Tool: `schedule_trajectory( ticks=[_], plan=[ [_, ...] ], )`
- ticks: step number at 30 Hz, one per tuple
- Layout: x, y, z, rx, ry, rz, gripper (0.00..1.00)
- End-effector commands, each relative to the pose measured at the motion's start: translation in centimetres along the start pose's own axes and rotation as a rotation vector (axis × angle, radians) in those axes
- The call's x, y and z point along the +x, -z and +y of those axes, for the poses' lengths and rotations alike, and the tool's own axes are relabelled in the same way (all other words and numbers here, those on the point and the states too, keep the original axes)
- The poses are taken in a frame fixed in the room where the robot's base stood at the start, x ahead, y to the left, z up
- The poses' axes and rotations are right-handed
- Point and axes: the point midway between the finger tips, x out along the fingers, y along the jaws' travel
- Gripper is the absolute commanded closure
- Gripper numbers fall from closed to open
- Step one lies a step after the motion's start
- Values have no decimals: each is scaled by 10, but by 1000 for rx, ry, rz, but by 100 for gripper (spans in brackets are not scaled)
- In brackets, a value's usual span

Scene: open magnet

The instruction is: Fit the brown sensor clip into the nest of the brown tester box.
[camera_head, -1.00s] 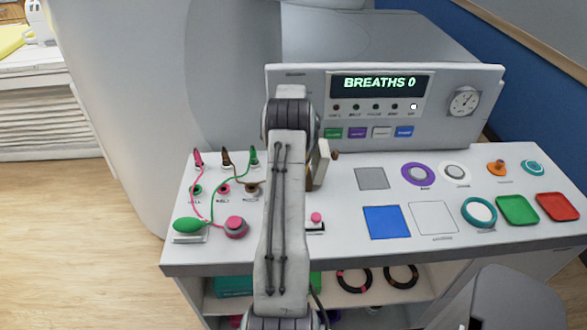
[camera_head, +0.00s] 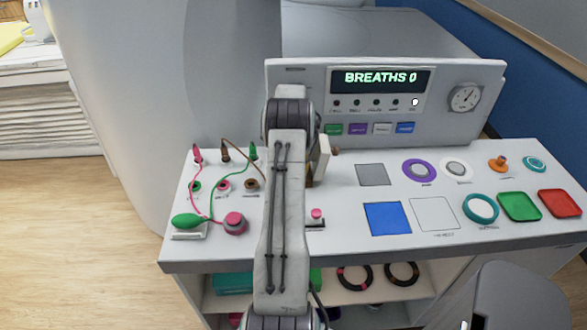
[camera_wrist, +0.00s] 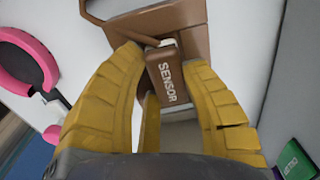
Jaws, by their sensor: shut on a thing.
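In the wrist view, my gripper (camera_wrist: 163,64) has its yellow fingers shut on the brown sensor clip (camera_wrist: 168,84), which bears the word SENSOR. The brown tester box (camera_wrist: 187,17) is just beyond the fingertips at the top. The clip's far end overlaps the box in the picture; I cannot tell whether it touches the box or sits in the nest. A brown cable (camera_wrist: 118,18) crosses the box's face. In the head view my arm hides the gripper, the clip and most of the box.
The console's display (camera_head: 380,81) reads BREATHS 0. A green bulb (camera_head: 187,220) and a pink-and-grey round piece (camera_head: 235,223) lie at the counter's left. Coloured pads and rings, including a blue square (camera_head: 387,218), fill the right. A pink-and-black ring (camera_wrist: 28,62) shows in the wrist view.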

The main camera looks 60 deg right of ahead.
Motion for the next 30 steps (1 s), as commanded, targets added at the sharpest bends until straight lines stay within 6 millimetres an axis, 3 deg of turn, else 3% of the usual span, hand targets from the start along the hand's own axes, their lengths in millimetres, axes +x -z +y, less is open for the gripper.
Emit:
schedule_trajectory(
  ticks=[14, 15, 23, 30],
  plan=[
    [5, 0, 0, 0, 0, 0, 91],
    [5, 0, 0, 0, 0, 0, 56],
    [5, 0, 0, 0, 0, 0, 33],
    [4, 0, 0, 0, 0, 0, 33]
  ],
)
